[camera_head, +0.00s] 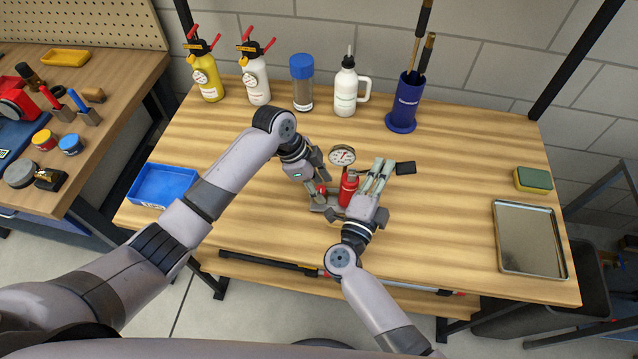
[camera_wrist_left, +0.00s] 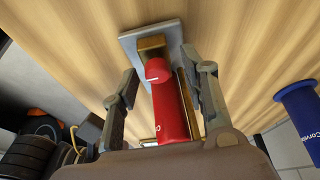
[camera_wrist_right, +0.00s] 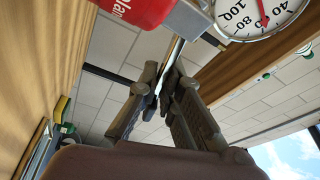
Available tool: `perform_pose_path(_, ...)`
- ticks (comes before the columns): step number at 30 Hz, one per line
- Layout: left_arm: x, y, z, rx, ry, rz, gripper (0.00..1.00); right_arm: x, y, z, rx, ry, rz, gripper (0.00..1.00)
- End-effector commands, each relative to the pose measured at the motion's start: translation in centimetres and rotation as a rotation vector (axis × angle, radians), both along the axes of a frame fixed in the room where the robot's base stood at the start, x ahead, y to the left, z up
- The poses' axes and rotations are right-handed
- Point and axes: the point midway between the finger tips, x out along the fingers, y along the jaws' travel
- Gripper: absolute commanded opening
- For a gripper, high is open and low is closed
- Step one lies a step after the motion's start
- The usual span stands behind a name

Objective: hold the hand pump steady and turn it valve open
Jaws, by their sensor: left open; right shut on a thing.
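The hand pump has a red body (camera_head: 348,188) on a grey base, with a round white gauge (camera_head: 342,156) behind it. The gauge also shows large in the right wrist view (camera_wrist_right: 262,14). In the left wrist view, a round red valve knob (camera_wrist_left: 158,70) with a white mark sits at the end of the red body. My left gripper (camera_head: 319,182) is open, its fingers on either side of the knob and body. My right gripper (camera_head: 382,166) is shut on a thin metal part of the pump, right of the body. The fingers mostly hide that part.
Bottles, including a white one (camera_head: 346,90), and a blue holder (camera_head: 404,106) line the back. A blue tray (camera_head: 163,185) is at left. A metal tray (camera_head: 528,238) and sponge (camera_head: 534,179) are at right. The table between is clear.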

Motion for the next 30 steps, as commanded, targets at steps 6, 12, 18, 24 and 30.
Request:
perform_pose_path(6,0.01,0.01,0.05,0.0,0.0,0.0,0.3,0.03,0.0,0.11,0.002,-0.002,0.0,0.0)
perform_pose_path(12,0.03,0.02,0.07,0.0,-0.001,0.0,0.17,0.03,0.0,0.12,0.001,-0.003,0.0,0.0)
perform_pose_path(18,0.1,0.06,0.11,0.0,-0.002,0.002,0.03,0.01,0.02,0.12,0.002,-0.003,0.0,0.0)
perform_pose_path(24,0.16,0.08,0.14,0.0,-0.004,0.003,0.0,0.01,0.04,0.12,0.002,-0.003,0.001,0.0)
perform_pose_path(30,0.17,0.1,0.15,0.001,-0.005,0.025,0.0,-0.01,0.06,0.13,0.002,-0.003,0.001,0.0)
